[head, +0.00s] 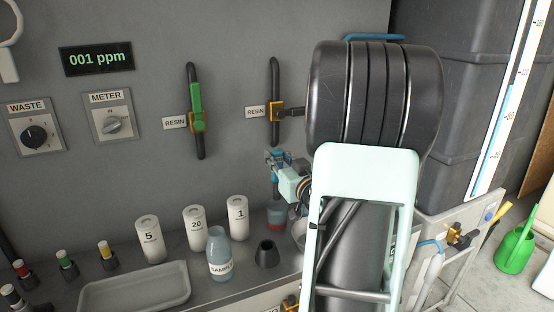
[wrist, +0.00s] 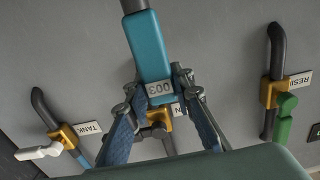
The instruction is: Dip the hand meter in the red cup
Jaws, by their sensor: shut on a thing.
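The hand meter is a teal stick with a small display reading 003 (wrist: 158,88). In the wrist view it stands between the fingertips of my gripper (wrist: 155,82), which is shut on it. In the head view my gripper (head: 276,162) is small and partly hidden by my arm, and the meter (head: 275,188) points down from it. The red cup (head: 276,224) sits on the counter directly below the meter, partly hidden on its right by my arm. The meter's lower end meets the cup's upper part; I cannot tell how deep it is inside.
A dark cone-shaped holder (head: 266,254), a sample bottle (head: 219,255) and white numbered bottles (head: 194,229) stand left of the cup. A shallow tray (head: 135,291) lies at the front left. Wall valves with handles (head: 196,110) are behind. The wall display (head: 97,59) reads 001 ppm.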

